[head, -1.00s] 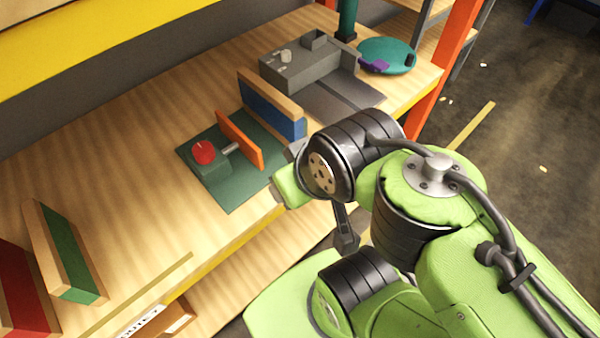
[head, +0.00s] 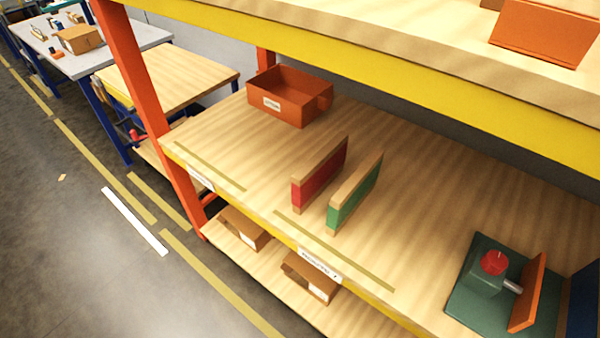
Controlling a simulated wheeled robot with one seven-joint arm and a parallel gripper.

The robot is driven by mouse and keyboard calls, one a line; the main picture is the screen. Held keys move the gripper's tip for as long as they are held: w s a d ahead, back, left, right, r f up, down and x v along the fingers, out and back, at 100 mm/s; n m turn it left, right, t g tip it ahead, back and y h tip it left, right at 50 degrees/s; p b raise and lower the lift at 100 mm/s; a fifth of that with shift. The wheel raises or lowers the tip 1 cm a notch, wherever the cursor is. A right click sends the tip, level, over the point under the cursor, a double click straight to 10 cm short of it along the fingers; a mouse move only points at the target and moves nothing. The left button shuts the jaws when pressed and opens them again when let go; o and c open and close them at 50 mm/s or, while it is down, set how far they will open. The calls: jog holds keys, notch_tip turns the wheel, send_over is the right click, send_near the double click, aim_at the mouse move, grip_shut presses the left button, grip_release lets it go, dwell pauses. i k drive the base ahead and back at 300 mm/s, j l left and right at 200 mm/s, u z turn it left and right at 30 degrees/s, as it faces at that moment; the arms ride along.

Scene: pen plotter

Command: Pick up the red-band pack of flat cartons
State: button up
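The red-band pack of flat cartons (head: 320,178) stands upright on edge on the wooden shelf, near its front edge. A similar pack with a green band (head: 356,198) stands upright just to its right, with a narrow gap between them. My gripper and arm are outside the head view now, so I cannot see the gripper's fingers or what they hold.
An orange bin (head: 290,97) stands at the back left of the shelf. A green-based device with a red knob (head: 494,263) and orange plate is at the right. An orange post (head: 150,110) bounds the shelf's left end. Small cartons (head: 311,277) lie on the lower shelf. An upper shelf (head: 380,62) overhangs the back.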

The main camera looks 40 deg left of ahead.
aim_at(312, 178)
jog(key=u, duration=1.45)
